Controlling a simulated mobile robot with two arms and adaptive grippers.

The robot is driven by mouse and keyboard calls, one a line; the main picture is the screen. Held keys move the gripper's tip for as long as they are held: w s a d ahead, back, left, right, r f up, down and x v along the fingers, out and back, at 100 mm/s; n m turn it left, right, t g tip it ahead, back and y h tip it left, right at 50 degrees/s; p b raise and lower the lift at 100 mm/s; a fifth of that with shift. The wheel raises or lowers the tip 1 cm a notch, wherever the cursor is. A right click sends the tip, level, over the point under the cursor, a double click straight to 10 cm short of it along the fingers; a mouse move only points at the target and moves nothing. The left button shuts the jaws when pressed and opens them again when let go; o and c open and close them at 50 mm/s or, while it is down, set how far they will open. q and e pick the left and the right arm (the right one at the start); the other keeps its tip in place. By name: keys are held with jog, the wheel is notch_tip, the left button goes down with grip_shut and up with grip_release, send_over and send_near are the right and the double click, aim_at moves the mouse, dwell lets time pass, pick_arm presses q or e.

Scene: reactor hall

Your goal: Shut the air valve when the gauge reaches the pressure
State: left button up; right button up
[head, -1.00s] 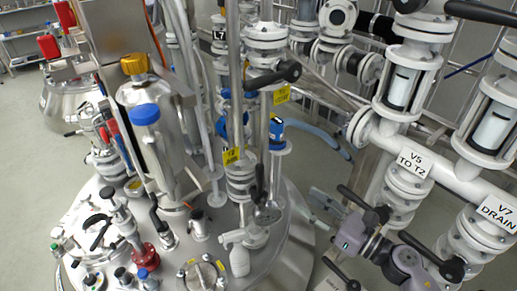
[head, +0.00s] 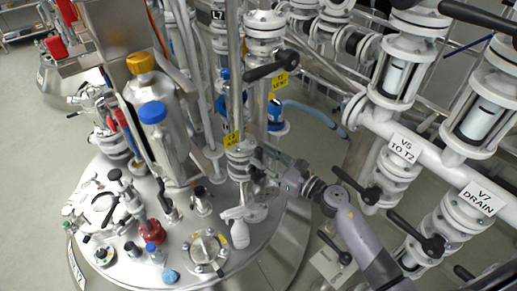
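The air valve (head: 239,160) is a white flanged valve in an upright pipe on the steel reactor lid. A small yellow tag (head: 232,139), its small print hard to read, hangs just above it. My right gripper (head: 266,166) comes in from the lower right and is close to the right side of this valve, where its handle is hard to make out. I cannot tell whether the fingers touch it, or are open or shut. A small round grey part, perhaps the gauge (head: 256,213), is low beside the valve; no reading is visible. My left gripper is out of view.
The vent valve's black handle (head: 272,66) sticks out above, over a yellow tag (head: 279,81).

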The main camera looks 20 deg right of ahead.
jog(key=shift+x, duration=1.2)
jog(key=shift+c, duration=0.5)
grip_shut()
